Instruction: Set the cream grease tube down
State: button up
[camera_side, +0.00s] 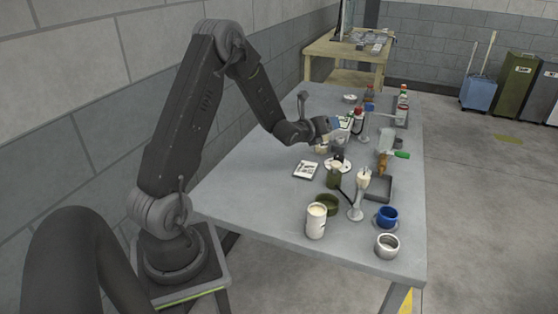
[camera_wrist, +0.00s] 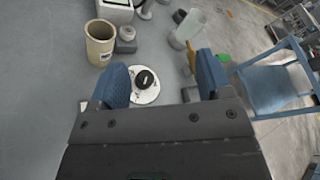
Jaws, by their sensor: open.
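My gripper (camera_side: 335,127) is above the middle of the table in the side view. In the wrist view its two blue fingers (camera_wrist: 162,82) stand wide apart with nothing between their tips. A white disc (camera_wrist: 145,95) with a black round piece on it shows beyond the gap. A cream open-topped cylinder (camera_wrist: 100,42) stands upright to the left of the fingers, apart from them. A small cream thing (camera_side: 322,149) is just below the gripper in the side view, partly hidden. I cannot tell surely which cream item is the grease tube.
A cream canister (camera_side: 316,222), an olive bowl (camera_side: 327,204), a blue mug (camera_side: 386,216) and a white cup (camera_side: 387,244) stand at the near end. A dark tray (camera_side: 378,187) lies near the right edge. The table's left side (camera_side: 255,172) is mostly clear.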

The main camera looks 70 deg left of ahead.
jog(key=s+d+r+n+g, duration=0.1)
jog(key=s+d+r+n, duration=0.1)
jog(key=d+r+n, duration=0.4)
jog(key=s+d+r+n+g+h, duration=0.2)
jog(key=s+d+n, duration=0.4)
jog(key=d, duration=0.3)
jog(key=s+d+r+n+g+h, duration=0.1)
jog(key=s+d+r+n+g, duration=0.1)
jog(key=s+d+r+n, duration=0.3)
jog(key=s+d+n, duration=0.1)
jog(key=s+d, duration=0.2)
jog(key=shift+s+d+r+g+h, duration=0.25)
jog(key=shift+s+d+g+h, duration=0.05)
jog(key=shift+d+g+h, duration=0.1)
jog(key=shift+o, duration=0.4)
jog(key=s+d+n+g+h, duration=0.1)
jog(key=s+d+n, duration=0.5)
jog(key=s, duration=0.6)
jog(key=shift+f+g+h, duration=0.25)
jog(key=shift+g+h, duration=0.15)
jog(key=shift+g, duration=0.4)
